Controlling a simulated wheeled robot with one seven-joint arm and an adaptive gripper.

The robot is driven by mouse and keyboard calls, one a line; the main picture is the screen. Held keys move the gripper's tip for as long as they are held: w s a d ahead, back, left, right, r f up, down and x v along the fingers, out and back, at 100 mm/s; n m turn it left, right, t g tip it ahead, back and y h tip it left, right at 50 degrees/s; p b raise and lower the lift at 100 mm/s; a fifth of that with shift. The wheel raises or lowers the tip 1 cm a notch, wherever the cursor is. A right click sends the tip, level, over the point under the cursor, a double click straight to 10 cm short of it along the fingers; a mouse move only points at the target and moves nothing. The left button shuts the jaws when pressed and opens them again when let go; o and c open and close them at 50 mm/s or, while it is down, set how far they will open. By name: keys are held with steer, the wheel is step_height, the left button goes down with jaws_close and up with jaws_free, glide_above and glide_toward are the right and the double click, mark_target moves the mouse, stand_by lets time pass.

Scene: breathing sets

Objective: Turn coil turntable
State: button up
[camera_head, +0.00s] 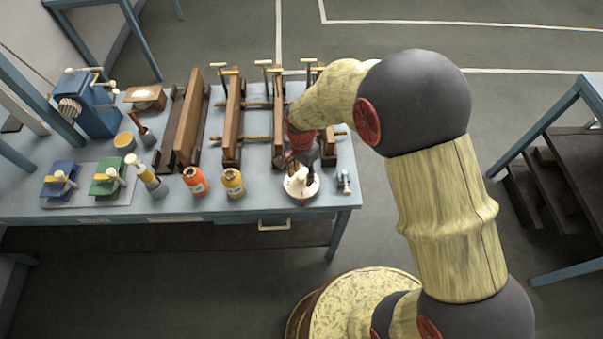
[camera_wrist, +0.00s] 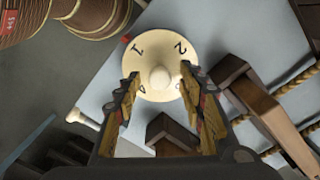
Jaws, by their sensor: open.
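The coil turntable (camera_wrist: 159,52) is a round cream disc with a pale knob (camera_wrist: 160,78) at its centre and dark numerals near its rim. In the head view the turntable (camera_head: 301,188) lies near the right front corner of the blue-grey table. My gripper (camera_wrist: 159,92) is open, with a finger on each side of the knob and disc in the wrist view. In the head view my gripper (camera_head: 302,165) is above the turntable and partly hides it. A small red mark (camera_wrist: 126,39) shows at the disc's left edge. I cannot tell whether the fingers touch the disc.
Wooden clamps (camera_head: 232,115) stand behind and left of the turntable. An orange bottle (camera_head: 195,182) and a yellow bottle (camera_head: 233,183) stand to its left. A small metal fitting (camera_head: 344,183) is close on its right, near the table edge (camera_head: 330,205).

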steer(key=c, duration=0.3)
jaws_close()
stand_by(0.3)
